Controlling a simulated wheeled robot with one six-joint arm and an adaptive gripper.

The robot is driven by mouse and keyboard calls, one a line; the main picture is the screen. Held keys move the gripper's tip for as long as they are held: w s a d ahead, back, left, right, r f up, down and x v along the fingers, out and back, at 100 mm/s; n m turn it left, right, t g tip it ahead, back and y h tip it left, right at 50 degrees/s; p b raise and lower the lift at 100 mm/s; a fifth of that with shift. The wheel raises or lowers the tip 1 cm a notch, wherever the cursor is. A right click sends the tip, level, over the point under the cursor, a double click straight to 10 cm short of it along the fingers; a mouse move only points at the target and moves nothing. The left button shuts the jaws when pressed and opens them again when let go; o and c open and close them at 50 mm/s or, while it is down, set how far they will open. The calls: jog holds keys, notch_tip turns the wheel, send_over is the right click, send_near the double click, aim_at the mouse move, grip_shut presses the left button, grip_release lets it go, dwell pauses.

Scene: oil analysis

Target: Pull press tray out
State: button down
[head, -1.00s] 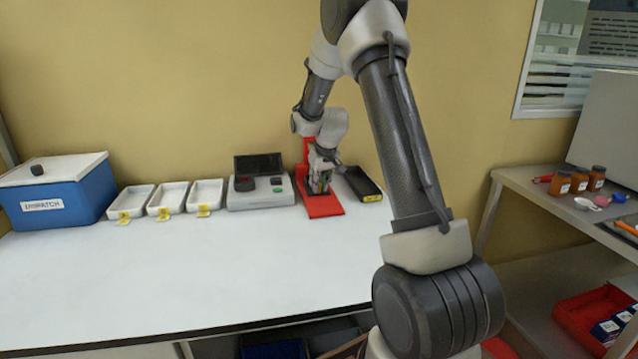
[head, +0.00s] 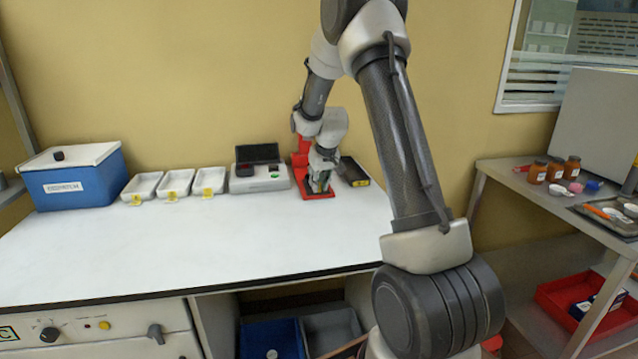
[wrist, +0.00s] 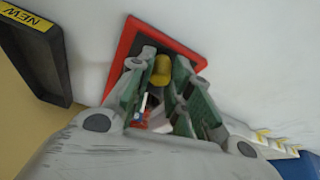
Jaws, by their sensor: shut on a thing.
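The red press (head: 300,160) stands upright at the back of the white bench, with its flat red base (head: 308,194) toward the front. In the wrist view a red border (wrist: 127,40) surrounds a dark area. My gripper (head: 319,188) points down over the front part of the base. In the wrist view its green-padded fingers (wrist: 160,100) are close around a small brass-coloured cylinder (wrist: 162,69). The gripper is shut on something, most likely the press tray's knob. The fingers hide most of the tray, so its outline cannot be told.
A black tray with a yellow label (head: 353,172) is close right of the press; its label reads NEW in the wrist view (wrist: 25,17). A grey instrument (head: 262,178), white trays (head: 175,184) and a blue box (head: 75,180) stand left. The bench front is clear.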

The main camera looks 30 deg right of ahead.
jog(key=shift+s+f, duration=0.1)
jog(key=shift+s, duration=0.1)
jog(key=c, duration=1.3)
grip_release()
jog(key=shift+a, duration=0.1)
jog(key=shift+r, duration=0.2)
jog(key=v, duration=1.1)
jog(key=shift+s+r, duration=0.15)
jog(key=shift+r, duration=0.25)
